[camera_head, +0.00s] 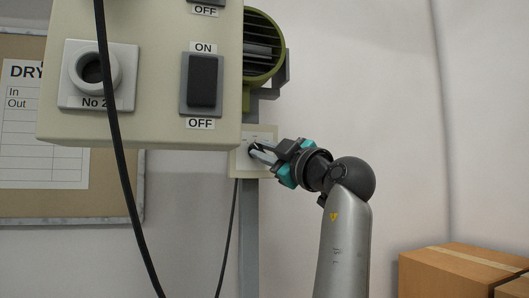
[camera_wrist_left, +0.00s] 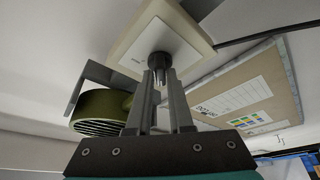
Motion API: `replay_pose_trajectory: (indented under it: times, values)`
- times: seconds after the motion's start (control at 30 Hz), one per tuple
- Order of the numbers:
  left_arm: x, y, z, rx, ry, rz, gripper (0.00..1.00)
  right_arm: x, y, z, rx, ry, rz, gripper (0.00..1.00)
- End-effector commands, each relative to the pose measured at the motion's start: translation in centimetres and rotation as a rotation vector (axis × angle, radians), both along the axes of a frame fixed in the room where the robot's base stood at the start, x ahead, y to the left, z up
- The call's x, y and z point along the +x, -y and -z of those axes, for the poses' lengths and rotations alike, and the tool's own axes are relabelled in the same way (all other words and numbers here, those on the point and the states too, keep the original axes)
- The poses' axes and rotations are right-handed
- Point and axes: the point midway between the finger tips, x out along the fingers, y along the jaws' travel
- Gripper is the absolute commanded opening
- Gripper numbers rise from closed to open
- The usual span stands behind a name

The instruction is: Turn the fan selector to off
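The fan selector is a small dark knob (camera_wrist_left: 160,63) on a pale square plate (camera_head: 243,166) fixed to a grey post, below and behind the large cream box. My left gripper (camera_head: 257,150) reaches the plate from the right, and its fingertips cover most of the knob in the head view. In the left wrist view, my two grey fingers (camera_wrist_left: 161,82) sit close together on either side of the knob's narrow grip, with only a small gap between them. The plate's markings are too small to read. My right gripper is out of view.
The cream control box (camera_head: 140,95) with a black rocker switch (camera_head: 205,80) and a round socket (camera_head: 92,68) hangs close in front. A green fan housing (camera_head: 264,45) is above the plate. A black cable (camera_head: 113,130) hangs down. Cardboard boxes (camera_head: 450,275) stand lower right.

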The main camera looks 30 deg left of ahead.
Motion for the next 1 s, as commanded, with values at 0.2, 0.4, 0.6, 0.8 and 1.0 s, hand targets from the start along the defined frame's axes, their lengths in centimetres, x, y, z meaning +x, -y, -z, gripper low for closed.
replay_pose_trajectory:
  times: [0.2, 0.4, 0.6, 0.8, 1.0]
  values:
    - [0.0, 0.0, 0.0, 0.0, -0.001, -0.001, 0.44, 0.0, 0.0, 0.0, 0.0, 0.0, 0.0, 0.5]
    - [0.0, 0.0, 0.1, 0.0, -0.002, -0.001, 0.46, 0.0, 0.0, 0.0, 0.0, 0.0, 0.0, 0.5]
    - [-0.3, 0.8, 0.4, -0.001, -0.003, 0.002, 0.46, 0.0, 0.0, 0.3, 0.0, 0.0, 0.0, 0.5]
    - [-1.7, 4.1, 1.5, 0.001, -0.003, 0.003, 0.46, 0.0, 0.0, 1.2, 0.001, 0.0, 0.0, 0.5]
    - [-3.7, 8.5, 2.8, 0.0, -0.002, 0.004, 0.46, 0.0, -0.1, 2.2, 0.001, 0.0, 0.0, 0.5]
